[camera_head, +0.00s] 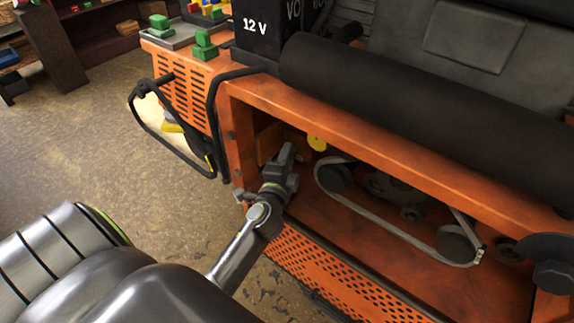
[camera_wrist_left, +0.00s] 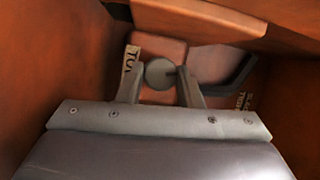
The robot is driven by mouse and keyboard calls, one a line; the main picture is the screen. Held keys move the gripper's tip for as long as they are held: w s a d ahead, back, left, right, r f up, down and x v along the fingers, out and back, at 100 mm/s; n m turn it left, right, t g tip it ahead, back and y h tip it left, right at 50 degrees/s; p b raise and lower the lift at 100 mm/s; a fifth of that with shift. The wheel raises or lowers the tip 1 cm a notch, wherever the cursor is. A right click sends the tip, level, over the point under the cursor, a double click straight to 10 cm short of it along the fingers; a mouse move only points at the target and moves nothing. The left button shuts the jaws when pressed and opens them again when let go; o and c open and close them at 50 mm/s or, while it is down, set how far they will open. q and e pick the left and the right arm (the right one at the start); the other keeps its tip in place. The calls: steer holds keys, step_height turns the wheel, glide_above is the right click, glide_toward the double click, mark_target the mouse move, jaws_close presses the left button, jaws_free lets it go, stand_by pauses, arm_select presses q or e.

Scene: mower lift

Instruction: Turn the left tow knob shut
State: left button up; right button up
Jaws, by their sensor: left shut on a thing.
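The left tow knob (camera_wrist_left: 160,73) is a small round grey knob in the left wrist view, set inside an orange recess. My left gripper's two fingers stand on either side of it, and the gripper (camera_wrist_left: 161,84) is shut on it. In the head view my left gripper (camera_head: 286,157) reaches into the left end of the orange mower's front opening. The knob is hidden there by the gripper and the frame. A partly covered label (camera_wrist_left: 131,59) with dark letters is left of the knob. My right gripper is not in view.
Orange walls (camera_wrist_left: 50,90) stand close on both sides of the gripper. A yellow round part (camera_head: 317,143) and a belt with pulleys (camera_head: 400,230) lie to the right. A black roller (camera_head: 430,110) runs above. The floor (camera_head: 60,150) at left is clear.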

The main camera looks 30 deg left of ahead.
arm_select(q)
steer(key=shift+f+m+t+b, duration=0.1)
steer(key=shift+m+t+b, duration=0.3)
steer(key=shift+m+b, duration=0.35)
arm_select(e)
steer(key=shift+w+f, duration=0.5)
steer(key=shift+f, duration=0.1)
arm_select(q)
steer(key=o, duration=1)
